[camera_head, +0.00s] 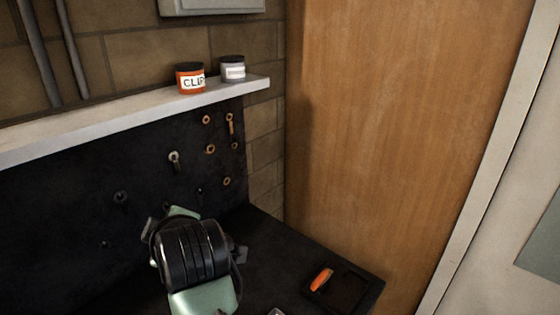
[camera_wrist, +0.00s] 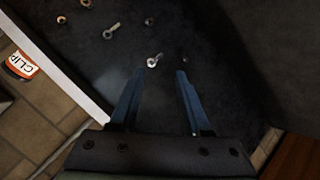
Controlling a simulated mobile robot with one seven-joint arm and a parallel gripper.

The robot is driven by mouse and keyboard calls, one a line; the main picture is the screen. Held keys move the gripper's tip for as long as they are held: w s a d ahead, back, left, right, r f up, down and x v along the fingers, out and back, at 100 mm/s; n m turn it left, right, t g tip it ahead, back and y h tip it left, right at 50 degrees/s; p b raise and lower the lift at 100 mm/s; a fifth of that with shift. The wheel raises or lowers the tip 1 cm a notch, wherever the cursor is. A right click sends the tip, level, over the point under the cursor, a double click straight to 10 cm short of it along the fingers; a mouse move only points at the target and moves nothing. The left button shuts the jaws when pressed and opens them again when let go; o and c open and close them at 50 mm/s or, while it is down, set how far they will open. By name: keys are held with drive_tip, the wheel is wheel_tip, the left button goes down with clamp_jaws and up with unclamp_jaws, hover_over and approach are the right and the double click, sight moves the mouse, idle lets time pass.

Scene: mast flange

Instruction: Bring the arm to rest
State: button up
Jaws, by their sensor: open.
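My arm, green with a black ribbed wrist, reaches up over the dark bench in the head view. The arm hides most of the gripper there. In the wrist view my gripper (camera_wrist: 160,75) shows two blue fingers apart with nothing between them. Beyond the fingertips is the dark back panel (camera_wrist: 215,35). A pale metal eye-shaped piece (camera_wrist: 155,60) on that panel lies just beyond the left fingertip. I cannot tell how far the fingertips are from the panel.
Several copper rings and small fittings (camera_head: 210,149) are on the panel. A white shelf (camera_head: 130,115) above holds an orange CLIP jar (camera_head: 190,79) and a grey jar (camera_head: 232,69). A black tray (camera_head: 346,290) with an orange item (camera_head: 321,279) lies at the bench's right. A wooden door (camera_head: 390,130) stands right.

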drive_tip(key=d+r+m+t, duration=0.2)
drive_tip(key=d+r+t, duration=0.1)
drive_tip(key=r, duration=0.3)
drive_tip(key=d+r+m+t, duration=0.3)
drive_tip(key=r, duration=0.4)
drive_tip(key=s+d+r+m+t+h, duration=0.2)
drive_tip(key=s+d+r+m+t, duration=0.2)
drive_tip(key=r, duration=0.3)
drive_tip(key=s+d+r+m+t+h+b, duration=0.1)
drive_tip(key=s+d+r+m+t+h, duration=0.1)
drive_tip(key=s+d+r+m+t, duration=0.2)
drive_tip(key=s+d+r+m+t+h, duration=0.2)
drive_tip(key=s+r, duration=0.5)
drive_tip(key=r, duration=0.4)
drive_tip(key=d+m+t, duration=0.1)
drive_tip(key=d+m, duration=0.1)
drive_tip(key=d, duration=0.1)
drive_tip(key=shift+s+d+t+h, duration=0.3)
drive_tip(key=shift+s+t, duration=0.1)
